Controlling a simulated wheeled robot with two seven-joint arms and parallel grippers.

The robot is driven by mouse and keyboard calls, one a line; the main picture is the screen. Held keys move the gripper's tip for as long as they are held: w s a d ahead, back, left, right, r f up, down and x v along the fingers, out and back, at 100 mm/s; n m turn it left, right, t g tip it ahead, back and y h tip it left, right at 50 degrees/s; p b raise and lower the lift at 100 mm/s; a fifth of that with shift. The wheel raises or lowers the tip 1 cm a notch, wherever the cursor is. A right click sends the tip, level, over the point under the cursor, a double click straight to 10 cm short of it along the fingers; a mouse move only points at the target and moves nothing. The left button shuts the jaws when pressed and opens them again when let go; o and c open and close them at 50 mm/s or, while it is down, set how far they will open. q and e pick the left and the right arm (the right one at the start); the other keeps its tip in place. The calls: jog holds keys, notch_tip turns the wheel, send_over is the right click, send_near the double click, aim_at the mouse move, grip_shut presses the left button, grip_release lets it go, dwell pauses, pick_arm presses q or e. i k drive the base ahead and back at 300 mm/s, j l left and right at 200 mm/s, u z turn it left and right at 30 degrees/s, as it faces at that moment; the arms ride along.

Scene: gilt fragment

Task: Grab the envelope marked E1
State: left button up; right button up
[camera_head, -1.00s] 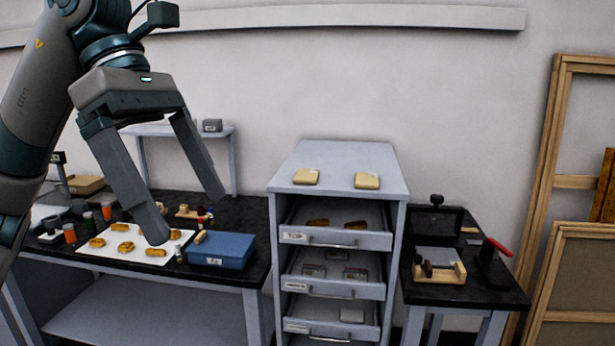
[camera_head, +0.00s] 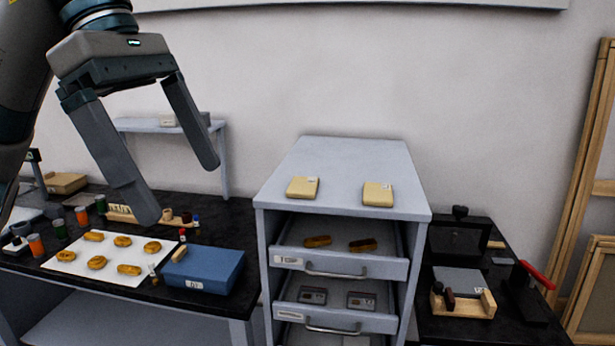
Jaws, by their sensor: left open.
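Two cream envelopes lie on top of the grey drawer cabinet (camera_head: 340,170): a left envelope (camera_head: 302,188) and a right envelope (camera_head: 377,195). Each has a small white label at its upper edge, too small to read, so I cannot tell which is E1. My left gripper (camera_head: 181,194) is open and empty, with its fingers pointing down. It shows to the left of the cabinet, in front of the left bench and apart from both envelopes. My right gripper is not in view.
The left bench holds a white sheet (camera_head: 85,270) with several gilt pieces, small jars and a blue box (camera_head: 203,268). The cabinet's drawers stand open, with gilt pieces in the top one. The right bench holds a wooden block (camera_head: 463,303) and a red-handled tool (camera_head: 537,275).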

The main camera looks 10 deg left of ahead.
aim_at(300, 187)
jog(key=i, duration=1.25)
